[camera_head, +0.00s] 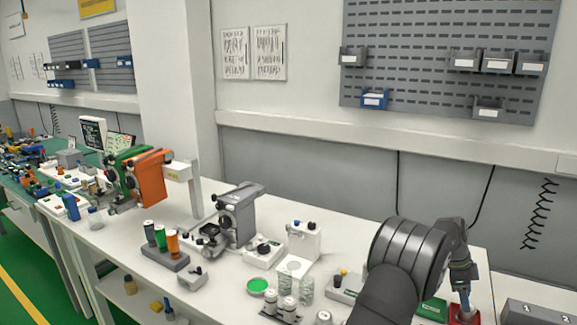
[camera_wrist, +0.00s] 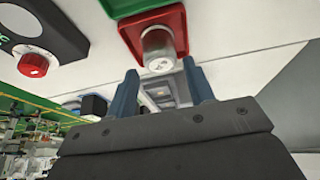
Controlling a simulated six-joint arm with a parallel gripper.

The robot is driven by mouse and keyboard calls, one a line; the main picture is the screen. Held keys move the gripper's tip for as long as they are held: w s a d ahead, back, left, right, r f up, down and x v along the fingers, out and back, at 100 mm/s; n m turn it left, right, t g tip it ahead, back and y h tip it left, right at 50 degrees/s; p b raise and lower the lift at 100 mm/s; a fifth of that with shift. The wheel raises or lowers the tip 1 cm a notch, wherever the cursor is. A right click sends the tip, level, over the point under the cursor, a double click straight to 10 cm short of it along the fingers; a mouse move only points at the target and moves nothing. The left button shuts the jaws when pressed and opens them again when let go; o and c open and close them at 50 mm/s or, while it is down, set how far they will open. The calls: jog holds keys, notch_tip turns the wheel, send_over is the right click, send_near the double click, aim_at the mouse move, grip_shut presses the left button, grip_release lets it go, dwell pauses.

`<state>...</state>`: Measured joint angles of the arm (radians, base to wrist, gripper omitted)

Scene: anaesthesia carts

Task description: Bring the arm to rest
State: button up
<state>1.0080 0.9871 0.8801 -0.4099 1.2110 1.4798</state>
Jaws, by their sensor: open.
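My gripper (camera_wrist: 159,68) is open, with its two dark blue fingers apart at either side of the wrist view. A small clear cylinder with a pale end (camera_wrist: 160,48) shows just past the fingertips, in line with the gap, in or on a red holder (camera_wrist: 130,30). I cannot tell how far the cylinder is from the fingers. In the head view my arm reaches down at the right, and my gripper (camera_head: 464,285) points down over a red item (camera_head: 457,318) on the white bench. The fingertips are too small to make out there.
A green box (camera_head: 432,310) lies close left of my gripper, and a grey numbered box (camera_head: 538,312) to its right. Several jars (camera_head: 288,306), a green dish (camera_head: 258,286) and instruments (camera_head: 237,215) crowd the white bench. The wall with its pegboard (camera_head: 440,45) stands behind.

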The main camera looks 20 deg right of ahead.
jog(key=x, duration=0.5)
jog(key=shift+f, duration=0.25)
jog(key=r, duration=0.5)
jog(key=shift+s, duration=0.35)
jog(key=s+a+r, duration=0.1)
jog(key=s+r, duration=0.6)
jog(key=s, duration=0.4)
jog(key=w+a+r+n+t+h, duration=0.1)
jog(key=w+a+r+n+t, duration=0.15)
jog(key=w+a+n, duration=1.05)
jog(key=w+a+f+m, duration=0.1)
jog(key=w+a+f, duration=0.1)
jog(key=w, duration=0.2)
jog(key=w+a+f+m, duration=0.1)
jog(key=w+a+f, duration=0.2)
jog(key=w, duration=0.1)
jog(key=w+a+f+m, duration=0.2)
jog(key=w+a, duration=0.1)
jog(key=w, duration=0.1)
jog(key=shift+w+f+t, duration=0.35)
jog(key=shift+w, duration=0.05)
jog(key=s+d+r, duration=0.4)
jog(key=s+r, duration=0.3)
jog(key=s, duration=0.4)
jog(key=s+d+m+g, duration=0.1)
jog(key=s+d+m, duration=0.2)
jog(key=d, duration=0.3)
jog(key=shift+s+d+f, duration=0.25)
jog(key=shift+s+f, duration=0.05)
jog(key=shift+s, duration=0.4)
